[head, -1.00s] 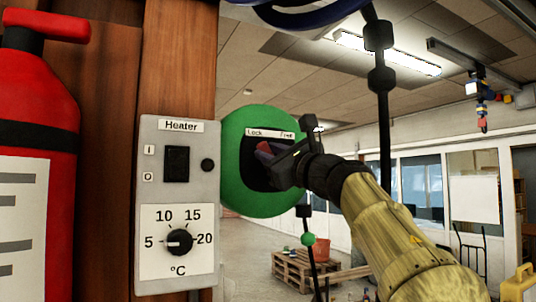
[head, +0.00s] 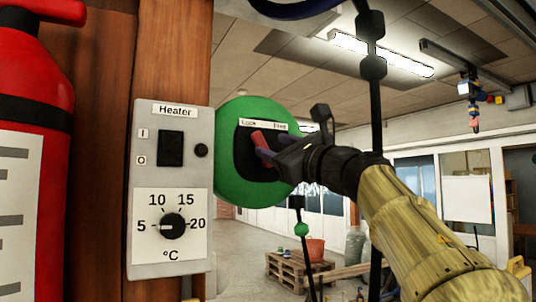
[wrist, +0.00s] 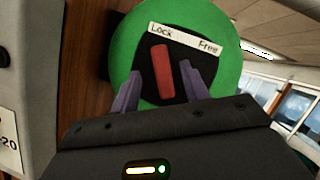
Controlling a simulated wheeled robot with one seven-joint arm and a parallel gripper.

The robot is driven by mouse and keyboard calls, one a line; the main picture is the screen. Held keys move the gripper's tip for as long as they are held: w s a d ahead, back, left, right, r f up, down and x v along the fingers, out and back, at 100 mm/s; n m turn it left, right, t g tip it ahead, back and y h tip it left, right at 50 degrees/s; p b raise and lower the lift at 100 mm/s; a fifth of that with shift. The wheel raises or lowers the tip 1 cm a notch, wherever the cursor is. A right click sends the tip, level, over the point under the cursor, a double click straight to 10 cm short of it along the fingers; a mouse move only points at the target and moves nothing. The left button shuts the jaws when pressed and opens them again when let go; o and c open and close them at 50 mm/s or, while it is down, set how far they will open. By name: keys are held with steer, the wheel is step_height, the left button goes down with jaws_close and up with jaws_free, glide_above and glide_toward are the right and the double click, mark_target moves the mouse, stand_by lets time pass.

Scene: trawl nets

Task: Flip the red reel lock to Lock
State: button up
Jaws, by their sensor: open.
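The red reel lock lever (head: 260,142) sits in a dark recess on the round green reel (head: 235,190). Above it is a white label (head: 263,125) with Lock on the left and Free on the right. In the wrist view the red lever (wrist: 161,72) stands nearly upright, its top leaning slightly left, below the Lock side of the label (wrist: 184,39). My gripper (head: 275,152) is at the reel face; in the wrist view its open purple fingers (wrist: 160,88) stand either side of the lever. The right finger looks nearer; contact cannot be told.
A grey heater panel (head: 171,185) with a switch and dial is on the wooden post left of the reel. A red fire extinguisher (head: 35,95) is at far left. A black pole (head: 376,110) passes close to my arm.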

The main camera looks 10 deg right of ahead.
steer(key=b+v, duration=0.6)
steer(key=v, duration=0.7)
steer(key=w+d+f+m+h, duration=0.3)
steer(key=w+f+m+h, duration=0.35)
steer(key=f+m, duration=0.7)
steer(key=w+d+f+m+h, duration=0.3)
steer(key=w+f+m+h, duration=0.35)
steer(key=f+m, duration=0.75)
step_height(320, 180, down, 19)
steer(key=m+g, duration=0.5)
steer(key=m, duration=0.5)
steer(key=s+a+f+m+g, duration=0.2)
steer(key=s+f+m+g, duration=0.1)
steer(key=s+f, duration=0.4)
steer(key=s+a+f+m+g+y, duration=0.1)
steer(key=s+a+f+m+g, duration=0.1)
steer(key=s+f+m+g, duration=0.2)
steer(key=s+a+f+m+g, duration=0.2)
steer(key=s+f+m+g, duration=0.1)
steer(key=s+f, duration=0.7)
step_height(320, 180, down, 3)
steer(key=shift+s+a+f+m+g, duration=0.1)
steer(key=shift+s+a+m+g, duration=0.25)
steer(key=shift+m, duration=0.4)
